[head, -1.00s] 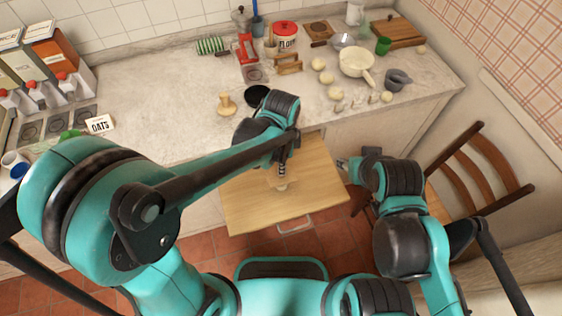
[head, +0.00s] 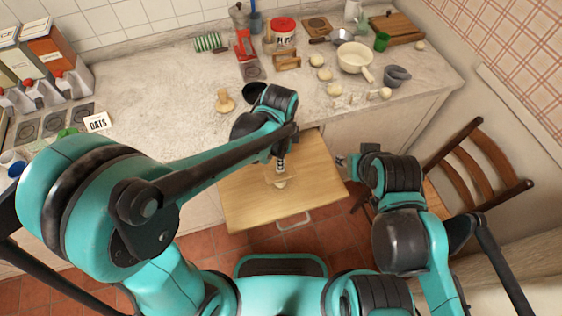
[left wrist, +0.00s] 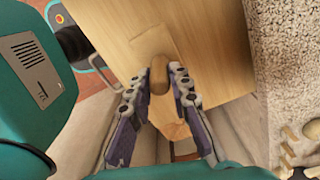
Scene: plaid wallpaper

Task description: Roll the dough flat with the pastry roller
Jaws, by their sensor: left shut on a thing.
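A pale patch (head: 268,180), likely the dough, lies on the light wooden board (head: 245,205) that juts out from the counter. My left gripper (head: 280,171) reaches down over it and is shut on a small wooden thing, likely the pastry roller (head: 280,183). In the left wrist view the rounded wooden end of the roller (left wrist: 158,76) shows between the fingertips of the gripper (left wrist: 158,80), with the board (left wrist: 210,60) behind it. The dough's outline is faint there. My right gripper (head: 342,163) is beside the board's right edge; its opening is too small to judge.
A wooden mushroom-shaped tool (head: 225,102) and a dark bowl (head: 254,92) stand on the counter behind the board. A cream pan (head: 355,58), a grey mortar (head: 396,77) and several pale lumps are at the right. A wooden chair (head: 475,170) stands right of the board.

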